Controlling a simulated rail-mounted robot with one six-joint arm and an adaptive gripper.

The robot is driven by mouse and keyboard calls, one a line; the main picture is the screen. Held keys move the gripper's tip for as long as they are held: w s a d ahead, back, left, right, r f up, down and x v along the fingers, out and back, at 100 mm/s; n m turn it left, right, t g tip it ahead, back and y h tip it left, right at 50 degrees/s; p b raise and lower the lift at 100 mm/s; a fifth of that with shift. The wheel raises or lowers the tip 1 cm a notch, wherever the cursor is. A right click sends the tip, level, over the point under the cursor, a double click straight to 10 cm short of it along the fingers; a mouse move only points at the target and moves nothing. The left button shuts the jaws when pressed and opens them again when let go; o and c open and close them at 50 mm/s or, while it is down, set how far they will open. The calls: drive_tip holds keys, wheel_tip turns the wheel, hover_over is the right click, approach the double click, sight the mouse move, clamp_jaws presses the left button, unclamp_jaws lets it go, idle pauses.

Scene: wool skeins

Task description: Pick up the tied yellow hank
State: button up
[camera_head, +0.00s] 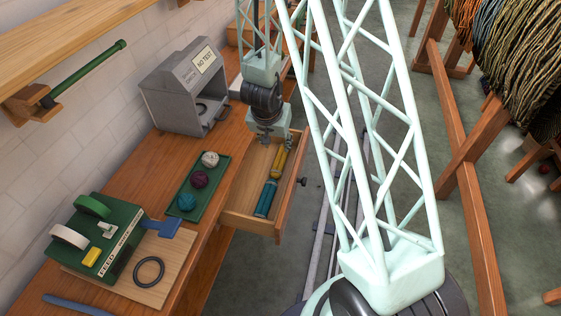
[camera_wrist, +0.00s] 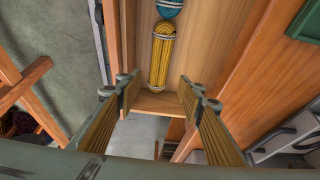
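The yellow hank (camera_head: 279,160), tied with pale bands, lies lengthwise in the open wooden drawer (camera_head: 244,221). In the wrist view the yellow hank (camera_wrist: 160,58) is beyond the fingertips, between the two fingers as seen. My gripper (camera_head: 269,139) is at the inner end of the drawer, close to the yellow hank in the head view. In the wrist view my gripper (camera_wrist: 157,90) is open and empty, its two ribbed fingers wide apart. A teal hank (camera_head: 265,198) lies in the drawer end to end with the yellow one; its end shows in the wrist view (camera_wrist: 169,8).
A green tray (camera_head: 190,212) with several yarn balls and a grey box (camera_head: 172,108) stand on the bench beside the drawer. A wooden frame with hanging skeins (camera_head: 510,60) stands at right.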

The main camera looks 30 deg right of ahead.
drive_tip(key=shift+d+f, duration=0.1)
drive_tip(key=shift+f, duration=0.1)
idle(0.3)
drive_tip(key=b, duration=0.3)
approach(280, 157)
drive_tip(key=shift+x, duration=2.5)
drive_tip(key=shift+d+r, duration=0.1)
drive_tip(key=shift+d, duration=0.05)
drive_tip(key=shift+b+x, duration=0.95)
drive_tip(key=shift+x, duration=1.05)
drive_tip(key=shift+w+d+f, duration=0.1)
drive_tip(key=shift+w+f, duration=0.05)
drive_tip(key=shift+f, duration=0.45)
drive_tip(key=shift+c, duration=0.4)
drive_tip(key=c, duration=0.6)
